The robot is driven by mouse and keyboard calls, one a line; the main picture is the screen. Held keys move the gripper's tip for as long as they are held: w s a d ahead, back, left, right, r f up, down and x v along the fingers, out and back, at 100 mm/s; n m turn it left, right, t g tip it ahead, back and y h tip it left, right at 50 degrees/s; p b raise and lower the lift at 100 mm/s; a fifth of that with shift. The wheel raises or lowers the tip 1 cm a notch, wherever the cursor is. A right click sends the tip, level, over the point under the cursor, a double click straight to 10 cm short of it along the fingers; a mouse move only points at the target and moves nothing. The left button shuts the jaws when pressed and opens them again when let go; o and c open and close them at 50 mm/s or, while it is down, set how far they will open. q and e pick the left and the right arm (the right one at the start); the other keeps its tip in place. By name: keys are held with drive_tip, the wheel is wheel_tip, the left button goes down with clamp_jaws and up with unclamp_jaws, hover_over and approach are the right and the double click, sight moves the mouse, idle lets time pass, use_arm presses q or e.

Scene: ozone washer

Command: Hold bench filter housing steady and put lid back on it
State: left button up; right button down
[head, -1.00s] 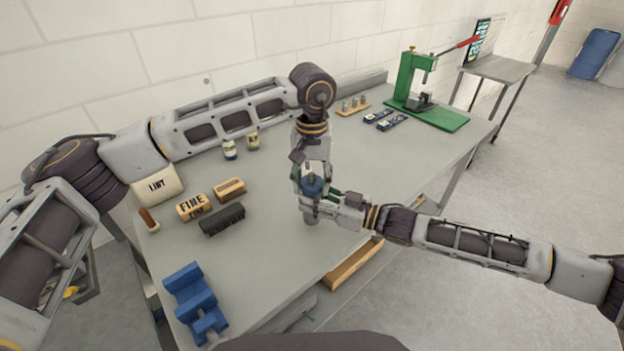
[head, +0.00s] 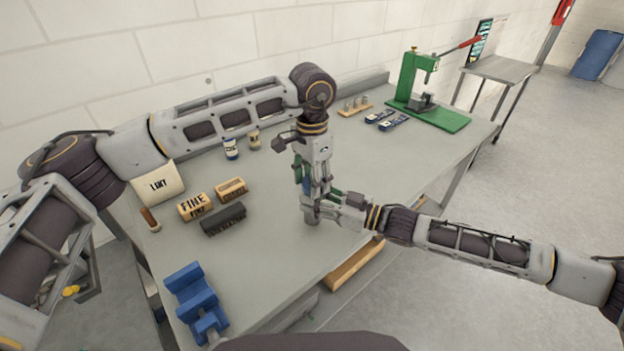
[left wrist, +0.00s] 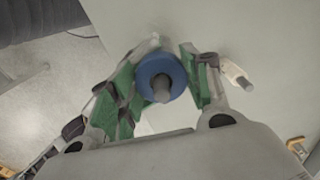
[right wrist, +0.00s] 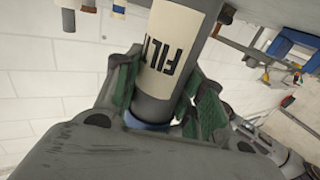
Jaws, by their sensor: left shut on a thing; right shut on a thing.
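The filter housing (right wrist: 175,45), a grey cylinder with a cream label reading "FILT", is between the green pads of my right gripper (right wrist: 165,98). In the head view the housing (head: 312,220) stands near the bench's front edge, with my right gripper (head: 322,205) shut around it from the right. The lid (left wrist: 154,68) is a blue disc with a grey knob, between the pads of my left gripper (left wrist: 162,82), which is above the housing. A blue band of the lid (right wrist: 147,124) shows against the housing's end. I cannot tell whether it is fully seated.
A "FINE" block (head: 195,207), a tan block (head: 231,188) and a dark brush (head: 223,219) lie left of the grippers. A blue holder (head: 193,295) is at the near left. A green press (head: 425,85) stands at the far right.

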use_arm(q)
drive_tip(key=shift+m, duration=0.5)
drive_tip(key=o, duration=0.8)
drive_tip(key=shift+c, duration=0.2)
drive_tip(key=shift+r, duration=0.15)
drive_tip(key=shift+r, duration=2.1)
drive_tip(key=shift+r, duration=0.15)
